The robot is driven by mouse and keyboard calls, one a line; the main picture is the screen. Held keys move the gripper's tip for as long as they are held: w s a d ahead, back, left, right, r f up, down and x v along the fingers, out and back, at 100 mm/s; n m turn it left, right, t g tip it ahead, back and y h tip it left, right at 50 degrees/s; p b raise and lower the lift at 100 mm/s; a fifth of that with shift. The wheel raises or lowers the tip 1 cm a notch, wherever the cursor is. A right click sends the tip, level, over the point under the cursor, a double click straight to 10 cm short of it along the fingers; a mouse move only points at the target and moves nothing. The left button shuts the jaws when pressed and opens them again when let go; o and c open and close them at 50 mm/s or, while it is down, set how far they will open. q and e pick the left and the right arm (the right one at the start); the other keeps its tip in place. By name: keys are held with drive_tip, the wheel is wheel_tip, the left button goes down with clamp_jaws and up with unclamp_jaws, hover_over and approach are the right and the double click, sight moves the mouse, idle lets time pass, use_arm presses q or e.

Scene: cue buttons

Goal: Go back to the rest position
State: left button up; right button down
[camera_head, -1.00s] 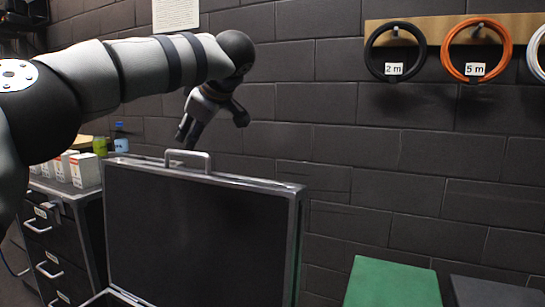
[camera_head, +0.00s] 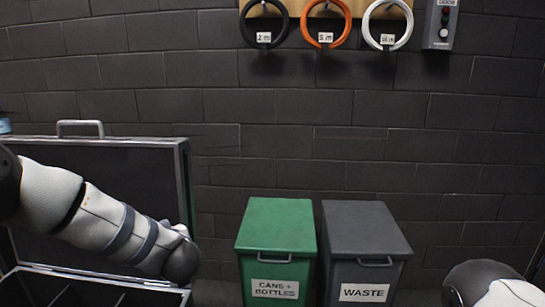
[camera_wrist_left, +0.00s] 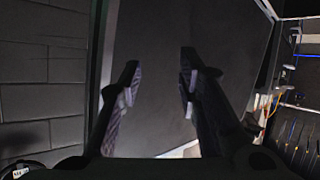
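My left arm (camera_head: 100,215) reaches in from the left in the head view, in front of the open case (camera_head: 185,180); its gripper is out of that view. In the left wrist view my left gripper (camera_wrist_left: 160,60) has its two fingers apart with nothing between them. A dark flat surface lies behind the fingers. A part of my right arm (camera_head: 492,285) shows at the bottom right corner of the head view; the right gripper is not visible.
A green cans and bottles bin (camera_head: 277,235) and a grey waste bin (camera_head: 363,235) stand by the brick wall. Black (camera_head: 247,35), orange (camera_head: 312,38) and white (camera_head: 373,35) cable coils hang above, beside a door button box (camera_head: 441,22).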

use_arm(q)
drive_tip(key=s+d+f+m+g+h, duration=0.3)
drive_tip(key=s+f, duration=0.8)
drive_tip(key=s, duration=0.2)
drive_tip(key=s+d+f+m+g+h, duration=0.2)
drive_tip(key=s+f+m+h, duration=0.1)
drive_tip(key=s+f, duration=0.9)
drive_tip(key=s+a+r+m+g+h+p, duration=0.1)
drive_tip(key=s+g, duration=0.7)
drive_tip(key=s, duration=2.2)
drive_tip(key=shift+s+a+m+g+p, duration=0.15)
drive_tip(key=shift+a+m+g+p, duration=0.15)
use_arm(e)
drive_tip(key=shift+w+r+t, duration=0.5)
drive_tip(key=shift+w+r, duration=0.55)
drive_tip(key=shift+r, duration=0.1)
drive_tip(key=shift+d, duration=0.1)
